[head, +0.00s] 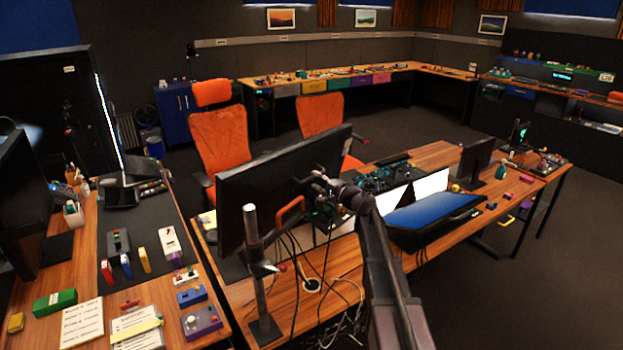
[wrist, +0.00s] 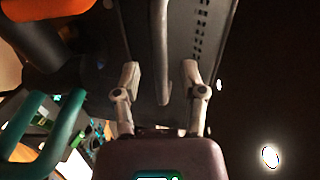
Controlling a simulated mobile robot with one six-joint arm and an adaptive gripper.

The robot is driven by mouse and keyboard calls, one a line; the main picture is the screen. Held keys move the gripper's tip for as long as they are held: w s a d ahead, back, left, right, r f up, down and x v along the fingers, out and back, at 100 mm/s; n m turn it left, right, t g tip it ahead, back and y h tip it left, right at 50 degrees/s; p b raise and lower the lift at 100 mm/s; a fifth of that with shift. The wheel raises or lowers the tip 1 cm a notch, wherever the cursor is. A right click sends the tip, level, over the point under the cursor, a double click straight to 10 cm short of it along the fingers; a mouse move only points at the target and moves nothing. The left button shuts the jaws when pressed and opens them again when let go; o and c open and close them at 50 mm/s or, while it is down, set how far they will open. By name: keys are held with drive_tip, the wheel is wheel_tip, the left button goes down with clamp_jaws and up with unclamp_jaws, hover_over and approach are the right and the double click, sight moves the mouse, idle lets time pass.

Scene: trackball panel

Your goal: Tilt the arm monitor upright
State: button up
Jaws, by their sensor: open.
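The arm monitor (head: 275,175) is a large dark screen seen from behind, leaning at a slant on a pole stand (head: 255,275). Its dark back, with vent slots, fills the upper middle of the wrist view (wrist: 200,35). A grey bar (wrist: 163,60) stands out along that back. My gripper (head: 325,183) is at the monitor's back, near its right side. In the wrist view my gripper (wrist: 163,85) is open, with one finger on each side of the bar. I cannot tell whether the fingers touch it. The monitor's front is hidden.
A second monitor with a blue screen (head: 432,212) lies tilted back on the desk to the right. Cables (head: 320,285) hang below the arm monitor. Orange chairs (head: 218,135) stand behind it. A teal handle-like loop (wrist: 45,140) is at the left of the wrist view.

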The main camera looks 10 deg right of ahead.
drive_tip(key=shift+x, duration=1.3)
drive_tip(key=shift+c, duration=0.2)
clamp_jaws()
drive_tip(key=shift+w, duration=0.1)
